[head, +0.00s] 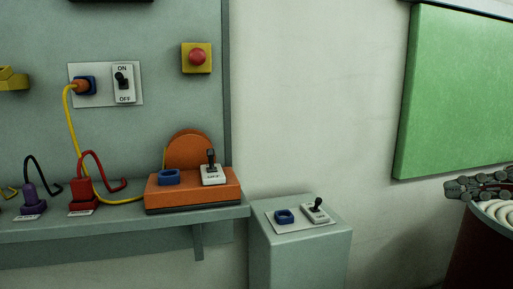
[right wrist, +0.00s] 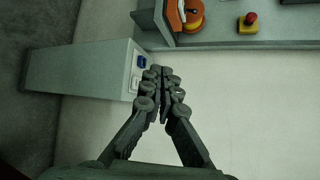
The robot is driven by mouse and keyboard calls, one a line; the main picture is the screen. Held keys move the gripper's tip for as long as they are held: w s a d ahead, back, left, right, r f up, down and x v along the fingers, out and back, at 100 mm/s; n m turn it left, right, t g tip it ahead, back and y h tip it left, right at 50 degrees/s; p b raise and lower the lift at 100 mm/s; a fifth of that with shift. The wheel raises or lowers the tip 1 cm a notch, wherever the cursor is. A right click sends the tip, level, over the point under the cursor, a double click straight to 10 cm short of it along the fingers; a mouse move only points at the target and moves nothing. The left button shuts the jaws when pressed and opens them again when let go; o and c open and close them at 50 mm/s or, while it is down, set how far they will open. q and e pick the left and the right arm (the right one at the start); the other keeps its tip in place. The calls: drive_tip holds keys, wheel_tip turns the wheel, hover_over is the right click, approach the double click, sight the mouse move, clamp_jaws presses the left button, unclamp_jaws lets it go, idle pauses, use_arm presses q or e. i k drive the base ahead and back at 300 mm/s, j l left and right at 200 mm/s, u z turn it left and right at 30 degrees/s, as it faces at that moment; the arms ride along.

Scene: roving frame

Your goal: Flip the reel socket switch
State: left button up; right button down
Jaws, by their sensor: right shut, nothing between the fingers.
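The orange reel unit (head: 193,193) sits on the grey shelf, with a round orange reel (head: 188,150) behind its base. On its top are a blue socket (head: 168,177) and a white switch (head: 212,175) with a dark lever. The lever stands up from the plate, and OFF seems to show on the near side; I cannot tell its exact setting. My right gripper (head: 452,188) is at the right edge of the head view, far from the reel. In the right wrist view its fingers (right wrist: 164,75) are together and empty; the orange reel (right wrist: 194,16) is beyond them.
A grey pedestal (head: 300,257) carries another blue socket (head: 284,216) and switch (head: 315,212). A wall switch (head: 123,84), red button (head: 197,56) and plugged yellow cable (head: 70,118) are on the panel. Purple (head: 33,198) and red (head: 83,190) plugs stand on the shelf (head: 120,228).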

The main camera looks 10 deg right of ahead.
sight(210, 152)
drive_tip(key=i+j, duration=0.5)
drive_tip(key=j, duration=0.15)
drive_tip(key=i+j, duration=0.45)
drive_tip(key=j, duration=0.2)
